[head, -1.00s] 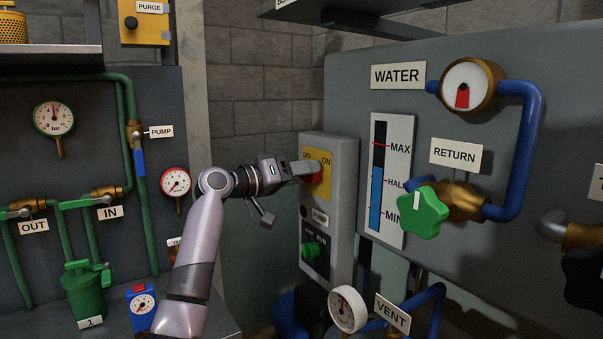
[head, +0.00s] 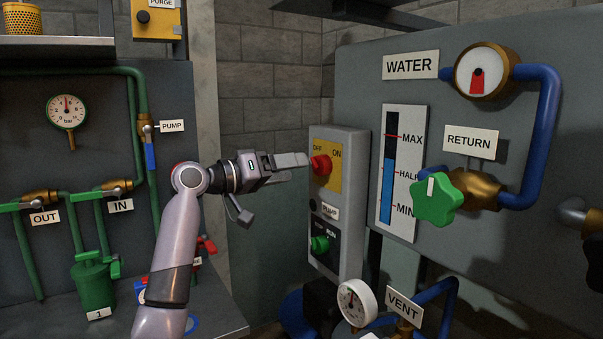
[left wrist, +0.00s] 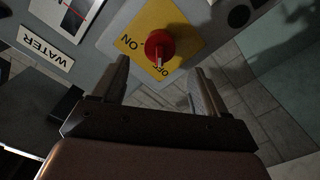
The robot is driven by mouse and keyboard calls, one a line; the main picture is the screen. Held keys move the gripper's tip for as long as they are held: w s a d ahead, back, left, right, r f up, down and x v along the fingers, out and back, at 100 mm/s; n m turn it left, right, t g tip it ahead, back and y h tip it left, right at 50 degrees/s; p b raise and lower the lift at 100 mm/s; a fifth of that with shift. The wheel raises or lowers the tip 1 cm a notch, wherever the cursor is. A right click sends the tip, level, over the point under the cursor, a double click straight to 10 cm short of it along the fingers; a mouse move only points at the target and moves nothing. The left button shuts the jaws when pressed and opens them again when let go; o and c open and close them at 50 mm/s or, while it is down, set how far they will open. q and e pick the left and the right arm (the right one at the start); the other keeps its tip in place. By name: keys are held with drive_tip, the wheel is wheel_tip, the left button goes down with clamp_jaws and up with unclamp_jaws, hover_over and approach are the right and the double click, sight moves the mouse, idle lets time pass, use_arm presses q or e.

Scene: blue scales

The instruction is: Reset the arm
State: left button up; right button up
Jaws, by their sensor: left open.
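My left arm rises from the bottom of the head view, and its gripper (head: 303,160) points right at the red rotary knob (head: 320,166). The knob sits on a yellow OFF/ON plate (head: 333,181) on a grey control box (head: 352,150). In the left wrist view the gripper (left wrist: 161,66) is open and empty. Its two fingers stand apart, with the red knob (left wrist: 159,46) showing between and beyond their tips. The fingers look clear of the knob, by a small gap. My right gripper is in neither view.
Right of the box are a water level gauge (head: 402,172), a green RETURN valve wheel (head: 437,200) and blue pipe (head: 541,140). Below is a white-faced VENT gauge (head: 356,303). Green pipes and valves fill the left panel (head: 95,125). Open space lies between panel and box.

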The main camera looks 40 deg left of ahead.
use_arm(q)
drive_tip(key=shift+s+a, duration=0.2)
drive_tip(key=shift+s, duration=0.3)
drive_tip(key=d+f+y, duration=0.1)
drive_tip(key=f, duration=0.4)
drive_tip(key=w+d+f+g+y, duration=0.1)
drive_tip(key=f, duration=0.5)
drive_tip(key=d+f+g+y, duration=0.1)
drive_tip(key=f, duration=0.5)
drive_tip(key=shift+w+d+n, duration=0.25)
drive_tip(key=shift+w+n, duration=0.05)
drive_tip(key=shift+w, duration=0.1)
drive_tip(key=s+d+f+m+g+y, duration=0.1)
drive_tip(key=s+d+f, duration=0.25)
drive_tip(key=f, duration=0.45)
drive_tip(key=s+d+f+g+y, duration=0.15)
drive_tip(key=s+f, duration=0.25)
drive_tip(key=f, duration=0.4)
drive_tip(key=s+d+f+m+g, duration=0.1)
drive_tip(key=s+d+f, duration=0.25)
drive_tip(key=f, duration=0.55)
drive_tip(key=s+d+f+m, duration=0.1)
drive_tip(key=s+d+f, duration=0.3)
drive_tip(key=s, duration=0.5)
drive_tip(key=s+d+f+m, duration=0.2)
drive_tip(key=s+d+f, duration=0.3)
drive_tip(key=s, duration=0.4)
drive_tip(key=shift+d+h, duration=0.35)
drive_tip(key=shift+d, duration=0.25)
